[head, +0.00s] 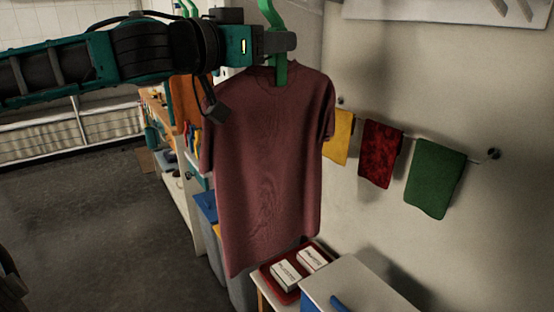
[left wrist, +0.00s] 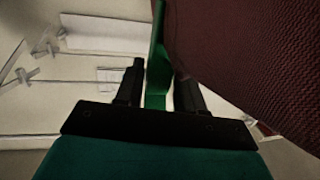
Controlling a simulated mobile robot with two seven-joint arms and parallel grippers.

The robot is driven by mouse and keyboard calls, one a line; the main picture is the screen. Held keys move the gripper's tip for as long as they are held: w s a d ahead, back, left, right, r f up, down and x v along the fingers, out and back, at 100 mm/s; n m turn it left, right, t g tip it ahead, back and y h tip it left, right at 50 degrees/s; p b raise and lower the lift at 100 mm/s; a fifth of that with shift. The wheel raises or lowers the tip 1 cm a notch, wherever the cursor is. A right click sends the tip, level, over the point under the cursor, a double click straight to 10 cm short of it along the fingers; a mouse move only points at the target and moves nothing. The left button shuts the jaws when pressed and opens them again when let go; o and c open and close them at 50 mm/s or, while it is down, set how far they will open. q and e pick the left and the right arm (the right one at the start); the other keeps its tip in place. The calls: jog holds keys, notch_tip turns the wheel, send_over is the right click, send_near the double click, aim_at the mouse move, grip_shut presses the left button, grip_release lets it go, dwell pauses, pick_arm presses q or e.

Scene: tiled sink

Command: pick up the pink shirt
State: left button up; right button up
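The pink shirt (head: 268,165), a dusky rose-brown in this light, hangs upright on a green hanger (head: 281,72) in the middle of the head view. The hanger's hook runs up out of the picture. My left gripper (head: 277,43) is at the hanger's neck, just above the collar. In the left wrist view the green hanger (left wrist: 158,75) stands between the two black fingers (left wrist: 160,88), which look closed on it. The shirt (left wrist: 255,60) fills the right side there. My right gripper is not in view.
Yellow, red and green cloths (head: 436,178) hang on a wall rail at the right. Below the shirt are a red tray (head: 272,283) with white boxes and a pale cabinet (head: 360,288). Shelves and blue bins (head: 207,207) stand behind it. Open floor (head: 95,225) lies left.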

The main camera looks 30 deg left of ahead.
aim_at(285, 66)
pick_arm(q)
jog(key=shift+w+d+f+b, duration=0.1)
jog(key=shift+w+d+b, duration=0.1)
jog(key=shift+w, duration=0.6)
jog(key=shift+w+d+b, duration=0.1)
jog(key=shift+w+d, duration=0.05)
jog(key=shift+w, duration=0.65)
jog(key=shift+c, duration=0.3)
grip_shut()
